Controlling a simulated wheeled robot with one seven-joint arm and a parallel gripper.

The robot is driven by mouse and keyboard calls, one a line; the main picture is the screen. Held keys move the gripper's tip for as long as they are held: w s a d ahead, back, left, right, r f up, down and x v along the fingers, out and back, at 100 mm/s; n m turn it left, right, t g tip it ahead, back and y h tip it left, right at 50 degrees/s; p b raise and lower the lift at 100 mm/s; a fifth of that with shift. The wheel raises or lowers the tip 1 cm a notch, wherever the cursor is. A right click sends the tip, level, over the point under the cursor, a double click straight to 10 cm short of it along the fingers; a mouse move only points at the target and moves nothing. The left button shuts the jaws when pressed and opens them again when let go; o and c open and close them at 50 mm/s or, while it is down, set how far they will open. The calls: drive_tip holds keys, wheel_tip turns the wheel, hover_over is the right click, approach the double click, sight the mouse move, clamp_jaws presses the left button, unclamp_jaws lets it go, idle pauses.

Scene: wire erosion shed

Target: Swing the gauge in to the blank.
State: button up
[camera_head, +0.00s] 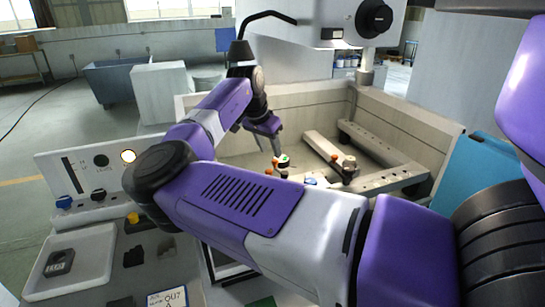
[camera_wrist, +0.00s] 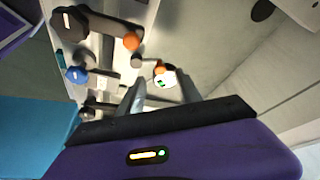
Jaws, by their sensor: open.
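My gripper (camera_head: 276,150) reaches down into the machine's open tank, over the small parts there. In the wrist view its two open fingers (camera_wrist: 160,98) are apart, with nothing held between them. A small round white dial with a green and dark mark, seemingly the gauge (camera_wrist: 166,79), shows just beyond the fingertips; it also shows below the gripper in the head view (camera_head: 284,160). An orange knob (camera_wrist: 158,68) sits beside the dial. I cannot tell whether the fingers touch the gauge. The blank cannot be picked out with certainty; my arm hides part of the tank.
A dark clamp (camera_head: 348,168) stands on a pale rail to the right. Another orange ball (camera_wrist: 131,41) and a blue knob (camera_wrist: 76,75) lie near the fingers. Tank walls (camera_head: 408,118) surround the work area. A tray (camera_head: 93,238) with a dark part stands at left.

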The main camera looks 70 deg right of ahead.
sight(275, 160)
drive_tip(key=shift+p+x, duration=0.3)
drive_tip(key=shift+x, duration=2.15)
clamp_jaws()
